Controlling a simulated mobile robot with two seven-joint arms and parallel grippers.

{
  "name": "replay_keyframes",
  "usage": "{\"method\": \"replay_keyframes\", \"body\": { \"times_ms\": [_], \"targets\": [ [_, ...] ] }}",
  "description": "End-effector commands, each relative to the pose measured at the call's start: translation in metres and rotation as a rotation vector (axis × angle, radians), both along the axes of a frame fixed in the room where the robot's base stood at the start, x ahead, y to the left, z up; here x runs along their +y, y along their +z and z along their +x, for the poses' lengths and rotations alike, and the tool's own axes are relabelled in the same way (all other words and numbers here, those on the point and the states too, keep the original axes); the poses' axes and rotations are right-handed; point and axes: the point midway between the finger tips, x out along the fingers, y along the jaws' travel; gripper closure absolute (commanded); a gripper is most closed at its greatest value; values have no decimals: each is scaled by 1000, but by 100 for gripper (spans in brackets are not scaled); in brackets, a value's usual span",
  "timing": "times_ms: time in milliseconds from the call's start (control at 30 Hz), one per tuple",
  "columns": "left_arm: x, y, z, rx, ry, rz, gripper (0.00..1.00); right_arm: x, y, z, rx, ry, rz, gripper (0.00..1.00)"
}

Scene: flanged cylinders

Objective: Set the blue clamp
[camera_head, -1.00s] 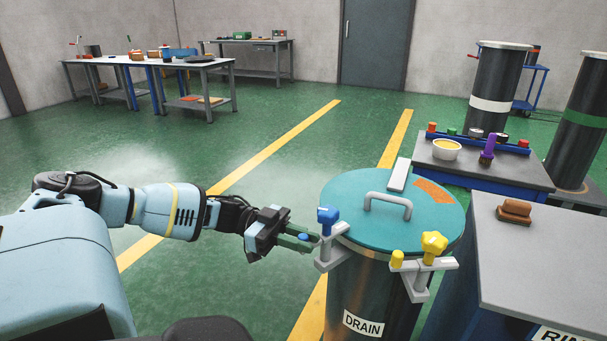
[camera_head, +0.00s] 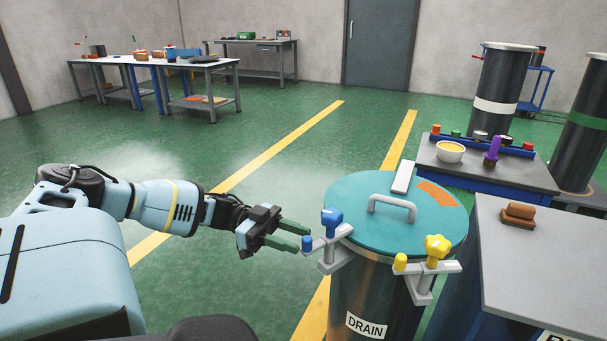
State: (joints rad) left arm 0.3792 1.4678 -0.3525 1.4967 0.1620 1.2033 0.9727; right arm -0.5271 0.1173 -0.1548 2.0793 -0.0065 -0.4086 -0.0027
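The blue clamp, with its blue star knob (camera_head: 332,219) and small blue handle end (camera_head: 307,243), sits on the left rim of the drum marked DRAIN (camera_head: 367,295). Its grey bar reaches over the edge of the teal lid (camera_head: 350,200). Whether a fingertip touches the clamp I cannot tell. A yellow clamp (camera_head: 437,248) sits on the drum's front right rim. My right gripper is out of view.
A grey-topped cabinet (camera_head: 550,260) with a brown brush-like block (camera_head: 518,214) stands close right of the drum. Behind it, a bench holds a bowl (camera_head: 450,152) and a purple-handled tool (camera_head: 492,151). The floor left of the drum is clear.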

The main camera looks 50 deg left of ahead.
Motion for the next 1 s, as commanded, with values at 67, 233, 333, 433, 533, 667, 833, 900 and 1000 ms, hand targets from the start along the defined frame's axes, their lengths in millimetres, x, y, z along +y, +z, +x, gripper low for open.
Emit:
{"method": "replay_keyframes", "body": {
  "times_ms": [67,233,333,433,533,667,833,900,1000],
  "targets": [
    [13,1,-6,2,2,2,61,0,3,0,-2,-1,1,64],
    [32,0,-16,0,1,1,61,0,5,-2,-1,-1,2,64],
    [38,0,-20,1,1,0,61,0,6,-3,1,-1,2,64],
    [40,0,-21,1,1,0,61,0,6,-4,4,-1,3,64],
    [40,0,-21,1,0,0,61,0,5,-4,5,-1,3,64],
    [40,0,-21,1,0,0,61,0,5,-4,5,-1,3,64],
    [40,0,-21,0,0,0,61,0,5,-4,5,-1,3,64],
    [40,0,-21,0,0,0,61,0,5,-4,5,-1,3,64],
    [39,-1,-21,0,1,-1,61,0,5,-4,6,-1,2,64]
  ]
}}
